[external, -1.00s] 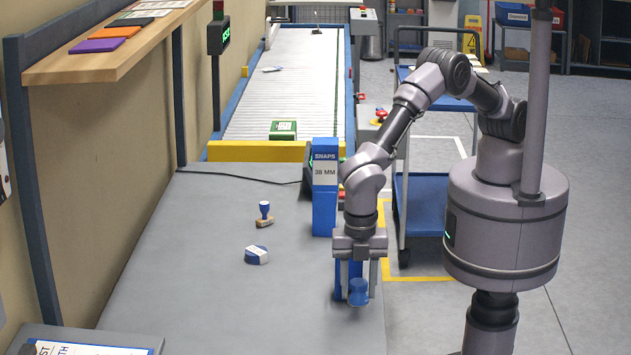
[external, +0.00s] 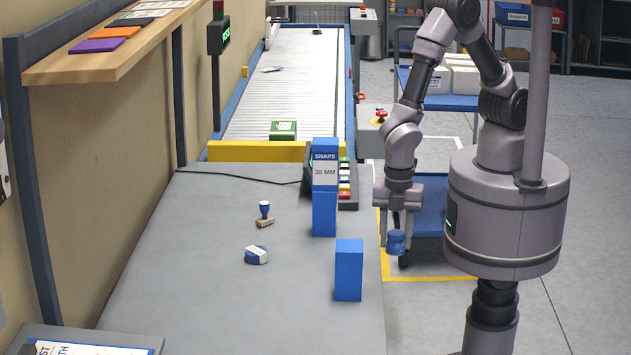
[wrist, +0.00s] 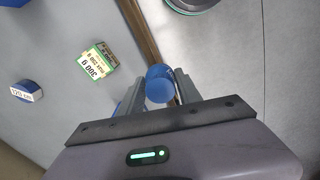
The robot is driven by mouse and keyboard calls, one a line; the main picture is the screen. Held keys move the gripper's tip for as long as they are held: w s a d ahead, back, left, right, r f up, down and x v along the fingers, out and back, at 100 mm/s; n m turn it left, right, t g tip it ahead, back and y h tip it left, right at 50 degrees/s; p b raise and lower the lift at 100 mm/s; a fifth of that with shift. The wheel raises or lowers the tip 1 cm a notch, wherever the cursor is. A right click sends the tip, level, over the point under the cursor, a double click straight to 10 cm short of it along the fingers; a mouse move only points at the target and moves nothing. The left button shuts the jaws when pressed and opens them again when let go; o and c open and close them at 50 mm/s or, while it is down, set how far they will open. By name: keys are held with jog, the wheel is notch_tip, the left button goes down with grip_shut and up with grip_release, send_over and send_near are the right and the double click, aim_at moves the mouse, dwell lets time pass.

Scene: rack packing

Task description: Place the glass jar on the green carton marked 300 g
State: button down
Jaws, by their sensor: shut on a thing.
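My gripper (external: 398,215) is shut on a small blue jar (external: 396,240) and holds it in the air beside the bench's right edge. In the wrist view the jar shows as a round blue shape (wrist: 159,84) between the fingers. A green carton with a white label (external: 283,130) sits at the near end of the roller conveyor, well apart from my gripper. The wrist view shows a green carton reading 300 g (wrist: 95,66), left of the fingers. I cannot tell whether both views show the same carton.
A tall blue SNAPS carton (external: 324,190) and a lower blue box (external: 349,270) stand along the right of the grey bench (external: 200,290). A stamp (external: 264,214) and a blue-white item (external: 257,255) lie left of them. A yellow bar (external: 257,151) crosses the conveyor's near end.

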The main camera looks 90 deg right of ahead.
jog(key=s+d+r+m+p, duration=0.1)
jog(key=s+d+m, duration=0.1)
jog(key=d, duration=0.4)
jog(key=s+d+r+m, duration=0.2)
jog(key=d, duration=0.4)
jog(key=w+a, duration=0.2)
jog(key=w, duration=0.2)
jog(key=w+a+f+b, duration=0.1)
jog(key=w+a, duration=0.1)
jog(key=w, duration=0.3)
jog(key=w+a+f, duration=0.1)
jog(key=w+a, duration=0.1)
jog(key=w, duration=0.3)
jog(key=shift+w, duration=0.15)
jog(key=shift+w+f+b, duration=0.2)
jog(key=shift+f+b, duration=0.05)
jog(key=shift+b, duration=0.15)
jog(key=shift+f+b, duration=0.6)
jog(key=shift+f, duration=0.8)
jog(key=shift+f, duration=0.2)
jog(key=c, duration=0.8)
grip_release()
jog(key=shift+c, duration=0.2)
jog(key=shift+r, duration=0.1)
